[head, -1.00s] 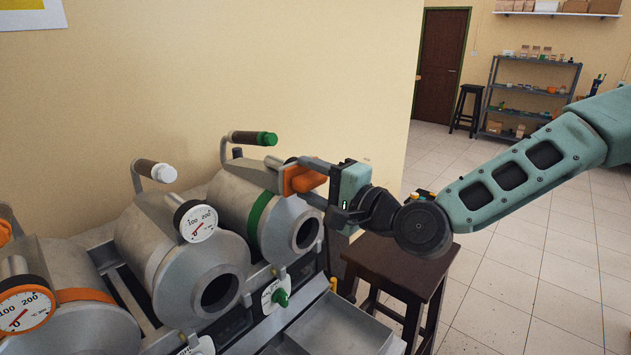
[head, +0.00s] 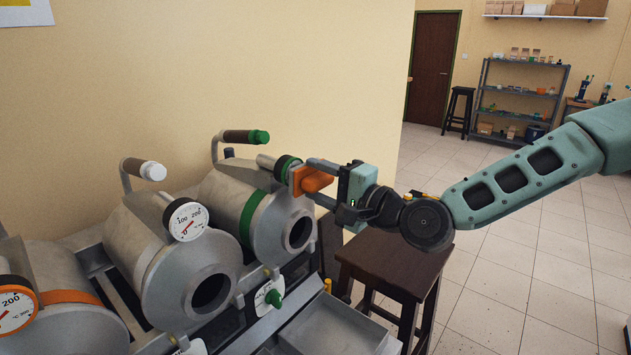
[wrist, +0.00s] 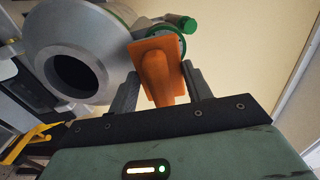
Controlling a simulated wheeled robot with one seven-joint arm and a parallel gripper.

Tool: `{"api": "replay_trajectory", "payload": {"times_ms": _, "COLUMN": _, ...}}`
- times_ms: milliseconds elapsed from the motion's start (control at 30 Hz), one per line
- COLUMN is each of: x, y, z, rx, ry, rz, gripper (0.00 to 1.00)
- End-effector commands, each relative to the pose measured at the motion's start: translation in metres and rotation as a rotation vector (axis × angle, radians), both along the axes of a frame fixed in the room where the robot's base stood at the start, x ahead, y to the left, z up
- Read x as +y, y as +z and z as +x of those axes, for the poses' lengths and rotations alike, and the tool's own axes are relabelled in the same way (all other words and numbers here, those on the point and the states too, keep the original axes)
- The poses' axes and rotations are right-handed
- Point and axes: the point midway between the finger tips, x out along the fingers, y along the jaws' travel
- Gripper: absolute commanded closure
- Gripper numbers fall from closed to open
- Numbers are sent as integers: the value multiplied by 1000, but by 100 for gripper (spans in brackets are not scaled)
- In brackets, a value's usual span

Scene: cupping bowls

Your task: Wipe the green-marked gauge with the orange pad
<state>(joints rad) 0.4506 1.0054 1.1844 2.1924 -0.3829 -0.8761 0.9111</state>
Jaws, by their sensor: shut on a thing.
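My gripper (head: 322,184) is shut on the orange pad (head: 312,180), which also shows between the fingers in the wrist view (wrist: 157,75). The green-marked gauge (head: 287,167) is a short cylinder with a green rim on top of the right-hand drum. The pad is right in front of the gauge's face and hides most of it. In the wrist view the gauge's green rim (wrist: 180,43) shows behind the pad's upper right edge. The pad looks very close to or against the face; I cannot tell if it touches.
The green-banded drum (head: 252,217) with a green-tipped handle (head: 258,136) stands below and left of the pad. A white-rimmed gauge (head: 187,220) and an orange-rimmed gauge (head: 14,308) sit further left. A dark stool (head: 395,266) stands at right. A metal tray (head: 335,335) is below.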

Motion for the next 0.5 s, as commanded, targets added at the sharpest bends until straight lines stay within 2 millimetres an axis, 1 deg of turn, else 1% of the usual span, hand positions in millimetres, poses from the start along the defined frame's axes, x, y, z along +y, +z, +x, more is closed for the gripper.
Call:
{"api": "replay_trajectory", "payload": {"times_ms": 100, "x": -10, "y": 0, "z": -8, "rx": 0, "ry": 0, "rz": 0, "gripper": 69}}
{"api": "replay_trajectory", "payload": {"times_ms": 500, "x": -37, "y": -1, "z": -31, "rx": 1, "ry": 2, "rz": -1, "gripper": 69}}
